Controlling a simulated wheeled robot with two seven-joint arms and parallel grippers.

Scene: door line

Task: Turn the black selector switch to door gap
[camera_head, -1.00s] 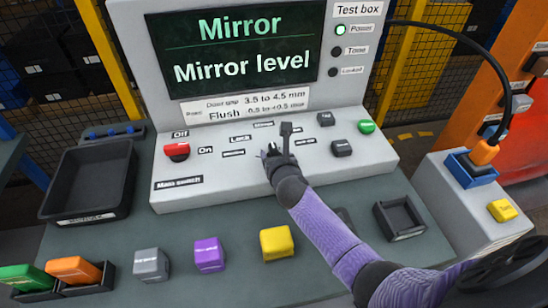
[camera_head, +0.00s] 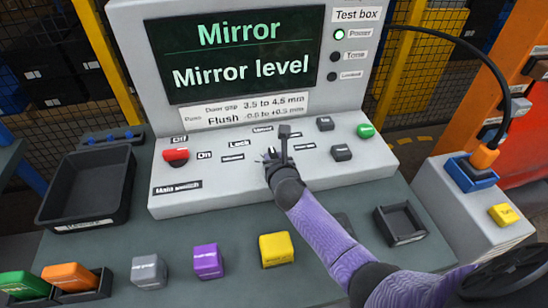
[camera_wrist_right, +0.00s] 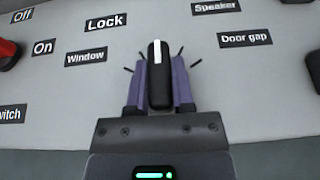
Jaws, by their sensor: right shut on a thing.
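The black selector switch (camera_wrist_right: 157,60) sits on the sloped grey panel, its white pointer line directed up in the right wrist view, away from the Door gap label (camera_wrist_right: 244,39) at the right. My right gripper (camera_wrist_right: 160,82) is shut on the switch, a finger on either side. In the head view my right gripper (camera_head: 273,157) is at the middle of the panel and hides most of the switch. The screen (camera_head: 240,52) reads Mirror and Mirror level. My left gripper is not in view.
Around the switch are Lock (camera_wrist_right: 105,21), Window (camera_wrist_right: 87,57) and Speaker (camera_wrist_right: 216,5) labels. A red knob (camera_head: 176,157) is at the panel's left; a green button (camera_head: 365,131) and dark buttons are at its right. A black tray (camera_head: 90,185) and several coloured blocks lie on the bench.

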